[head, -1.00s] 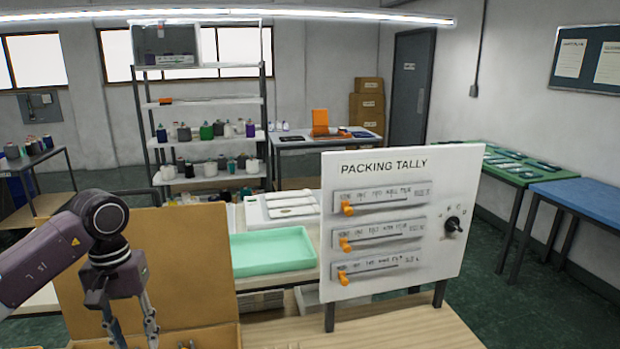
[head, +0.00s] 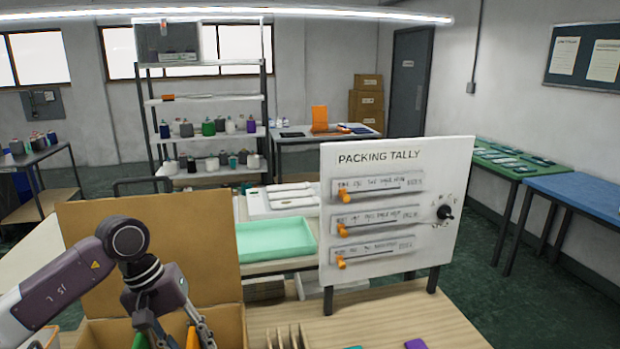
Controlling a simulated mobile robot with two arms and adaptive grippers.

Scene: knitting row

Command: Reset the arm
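My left arm comes in from the left, and its gripper (head: 180,335) hangs at the lower left over an open cardboard box (head: 150,240). Its two fingers point down and stand apart, with the tips close to the bottom edge of the picture. An orange item (head: 192,338) and a green item (head: 140,341) show by the fingers, low in the box area. I see nothing clearly held, though the lower part of the grip is cut off. My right gripper is not in view.
A white "PACKING TALLY" board (head: 390,162) with orange sliders and a black knob stands on the wooden table (head: 300,312), right of the box. A wooden rack (head: 285,338) and a purple item (head: 415,344) lie at the front edge. A mint tray (head: 275,240) sits behind.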

